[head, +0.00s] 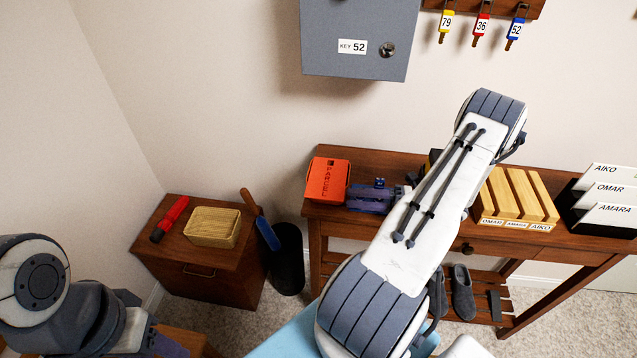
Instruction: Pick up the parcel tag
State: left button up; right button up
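The parcel tag (327,180) is an orange-red block marked PARCEL in dark letters. It rests at the left end of the brown console table (374,158). My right gripper (366,195) is low over the table, just right of the tag. I cannot tell whether it touches the tag, and the gap between its fingers does not show clearly. My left gripper (165,345) is only partly in view at the bottom left, far from the tag, and its fingertips are hard to make out.
A grey key cabinet (345,25) hangs above, beside key hooks (483,8). Wooden slots (518,193) and a name-card rack (603,230) fill the table's right. A low cabinet (205,275) bears a red flashlight (170,218) and a basket (212,227). A black bin (287,265) stands between.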

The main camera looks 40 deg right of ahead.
aim_at(319, 195)
jog(key=p+x, duration=0.1)
jog(key=x, duration=0.3)
jog(key=shift+r, duration=0.1)
jog(key=shift+p+x, duration=0.55)
jog(key=shift+x, duration=2.4)
grip_shut()
